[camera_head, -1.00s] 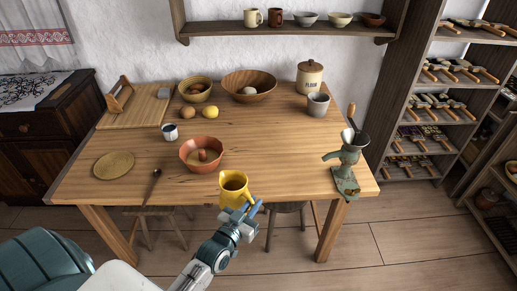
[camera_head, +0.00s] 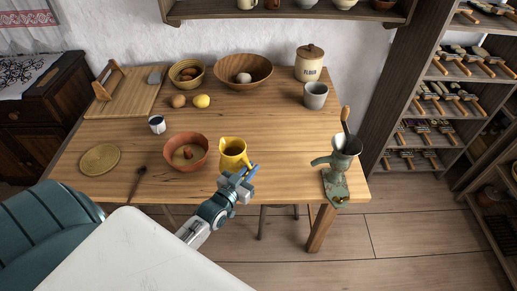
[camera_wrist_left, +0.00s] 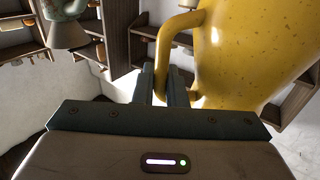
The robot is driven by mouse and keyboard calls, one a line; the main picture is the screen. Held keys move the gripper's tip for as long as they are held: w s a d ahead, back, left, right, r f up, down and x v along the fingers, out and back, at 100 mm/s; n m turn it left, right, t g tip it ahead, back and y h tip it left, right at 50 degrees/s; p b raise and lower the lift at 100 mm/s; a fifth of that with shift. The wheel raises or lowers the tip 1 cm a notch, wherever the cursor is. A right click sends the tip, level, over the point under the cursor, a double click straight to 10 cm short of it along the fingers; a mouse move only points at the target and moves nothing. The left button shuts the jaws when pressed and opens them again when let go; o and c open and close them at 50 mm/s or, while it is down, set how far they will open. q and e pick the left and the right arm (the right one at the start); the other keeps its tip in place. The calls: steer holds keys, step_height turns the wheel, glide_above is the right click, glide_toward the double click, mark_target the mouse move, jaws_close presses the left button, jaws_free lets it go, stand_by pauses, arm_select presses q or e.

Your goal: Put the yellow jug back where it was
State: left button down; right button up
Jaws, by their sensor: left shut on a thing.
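The yellow jug (camera_head: 233,153) is upright over the front middle of the table, just right of the terracotta bowl (camera_head: 176,163). My left gripper (camera_head: 247,173) is at the jug's near right side, shut on its handle. In the left wrist view the jug (camera_wrist_left: 255,50) fills the upper right, and its handle loop passes between the fingers of my left gripper (camera_wrist_left: 166,85). I cannot tell whether the jug's base touches the table; my gripper hides part of it. My right gripper is not in view.
The wooden table (camera_head: 270,125) is clear behind and right of the jug. A green grinder (camera_head: 338,170) is clamped at the right front edge. A grey mug (camera_head: 315,96) and flour jar (camera_head: 309,66) stand at the back right.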

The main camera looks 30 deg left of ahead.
arm_select(q)
steer(key=w+a+f+b, duration=0.2)
steer(key=w+b, duration=0.3)
steer(key=w, duration=0.1)
steer(key=w+a+f+b, duration=0.1)
steer(key=w+f+b, duration=0.1)
steer(key=w+b, duration=0.4)
steer(key=shift+w+a+f, duration=0.25)
steer(key=shift+w+a, duration=0.1)
steer(key=shift+w, duration=0.1)
steer(key=shift+f, duration=0.15)
steer(key=c, duration=1.5)
jaws_free()
